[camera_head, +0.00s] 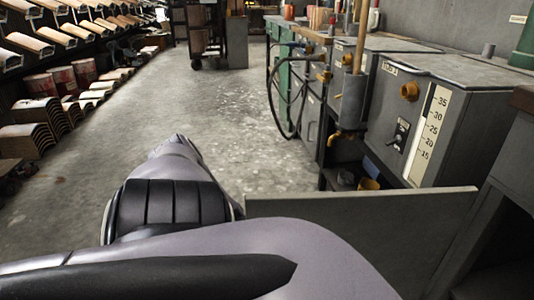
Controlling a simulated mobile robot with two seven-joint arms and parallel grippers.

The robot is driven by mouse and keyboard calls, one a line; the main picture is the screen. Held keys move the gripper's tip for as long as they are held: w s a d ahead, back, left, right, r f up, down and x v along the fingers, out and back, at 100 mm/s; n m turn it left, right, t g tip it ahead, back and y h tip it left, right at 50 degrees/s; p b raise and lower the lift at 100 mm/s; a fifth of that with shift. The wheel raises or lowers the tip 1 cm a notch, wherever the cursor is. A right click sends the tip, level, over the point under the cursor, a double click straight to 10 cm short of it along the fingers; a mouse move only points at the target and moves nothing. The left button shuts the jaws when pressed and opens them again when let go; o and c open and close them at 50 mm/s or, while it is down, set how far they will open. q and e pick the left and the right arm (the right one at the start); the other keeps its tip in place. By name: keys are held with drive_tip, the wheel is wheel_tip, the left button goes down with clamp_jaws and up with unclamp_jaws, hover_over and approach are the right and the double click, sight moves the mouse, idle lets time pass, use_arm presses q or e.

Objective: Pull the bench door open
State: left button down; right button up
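The bench door (370,225) is a flat grey panel with a pale top edge, low at the right. It stands out from the bench (508,150) and reaches left toward my arm. A dark opening in the bench shows to the right of the panel. One of my grey arms, with a black ribbed joint, crosses the bottom of the view and covers the panel's lower left part. Neither of my grippers is visible. I cannot tell whether a hand touches the door, and no handle shows.
A grey tank with a number scale (430,130) stands behind the panel, with yellow fittings and a hose (288,120) farther back. Shelves of curved tiles (27,43), red drums (62,79) and stacked tiles line the left. The concrete floor (235,110) between is clear.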

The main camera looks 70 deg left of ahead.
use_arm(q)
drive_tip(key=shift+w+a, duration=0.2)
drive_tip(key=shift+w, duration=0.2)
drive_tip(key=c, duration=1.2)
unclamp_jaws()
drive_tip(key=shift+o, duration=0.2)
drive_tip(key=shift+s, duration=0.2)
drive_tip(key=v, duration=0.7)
